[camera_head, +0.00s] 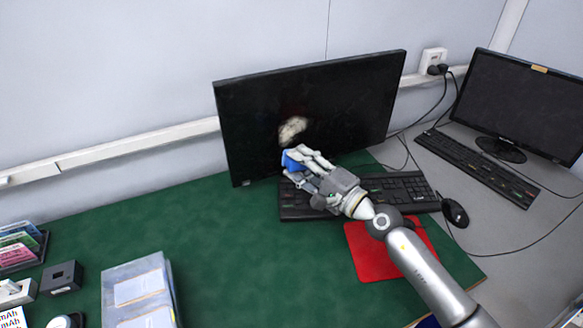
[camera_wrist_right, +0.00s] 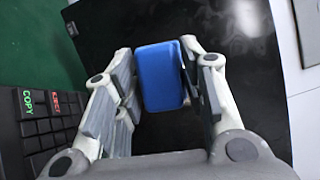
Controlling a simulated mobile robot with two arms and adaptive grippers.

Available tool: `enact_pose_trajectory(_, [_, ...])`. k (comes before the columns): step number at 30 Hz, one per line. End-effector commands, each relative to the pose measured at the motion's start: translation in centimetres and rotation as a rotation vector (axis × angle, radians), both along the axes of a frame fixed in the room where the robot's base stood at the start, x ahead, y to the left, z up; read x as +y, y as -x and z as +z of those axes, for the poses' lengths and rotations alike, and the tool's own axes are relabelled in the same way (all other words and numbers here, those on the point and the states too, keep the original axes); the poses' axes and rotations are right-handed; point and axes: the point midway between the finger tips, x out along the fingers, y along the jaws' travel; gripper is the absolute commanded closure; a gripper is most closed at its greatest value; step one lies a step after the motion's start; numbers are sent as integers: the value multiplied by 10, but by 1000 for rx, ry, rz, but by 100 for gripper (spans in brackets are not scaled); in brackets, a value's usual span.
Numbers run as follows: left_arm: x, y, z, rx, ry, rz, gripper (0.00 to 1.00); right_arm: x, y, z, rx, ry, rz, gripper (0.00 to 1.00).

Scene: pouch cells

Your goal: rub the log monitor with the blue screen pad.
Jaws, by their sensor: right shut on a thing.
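The log monitor (camera_head: 350,98) is the large black screen on the green mat, with a pale smudge (camera_head: 292,130) left of its middle. My right gripper (camera_head: 296,160) is in front of the screen's lower part, just below the smudge. It is shut on the blue screen pad (camera_head: 289,161). In the right wrist view the blue pad (camera_wrist_right: 160,76) sits between the two fingers, with the dark screen (camera_wrist_right: 125,25) behind it and the smudge (camera_wrist_right: 250,15) at upper right. I cannot tell whether the pad touches the screen. My left gripper is not in view.
A black keyboard (camera_head: 390,191) lies under my right gripper, with a red mouse pad (camera_head: 360,250) and a mouse (camera_head: 455,212) nearby. A second monitor (camera_head: 525,105) stands at right. A folder (camera_head: 135,285) and small boxes are at left. The mat's middle left is clear.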

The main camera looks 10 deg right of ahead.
Motion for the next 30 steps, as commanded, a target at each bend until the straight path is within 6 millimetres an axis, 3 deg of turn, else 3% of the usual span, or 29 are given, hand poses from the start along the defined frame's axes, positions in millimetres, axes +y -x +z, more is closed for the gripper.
enact_pose_trajectory(4, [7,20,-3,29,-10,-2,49,3,-13,1,-2,-1,1,85])
enact_pose_trajectory(9, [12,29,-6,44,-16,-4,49,6,-31,1,-1,-2,1,85])
enact_pose_trajectory(18, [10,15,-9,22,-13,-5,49,11,-53,1,-1,-1,2,85])
enact_pose_trajectory(30, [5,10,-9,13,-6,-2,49,12,-56,1,1,0,3,85])
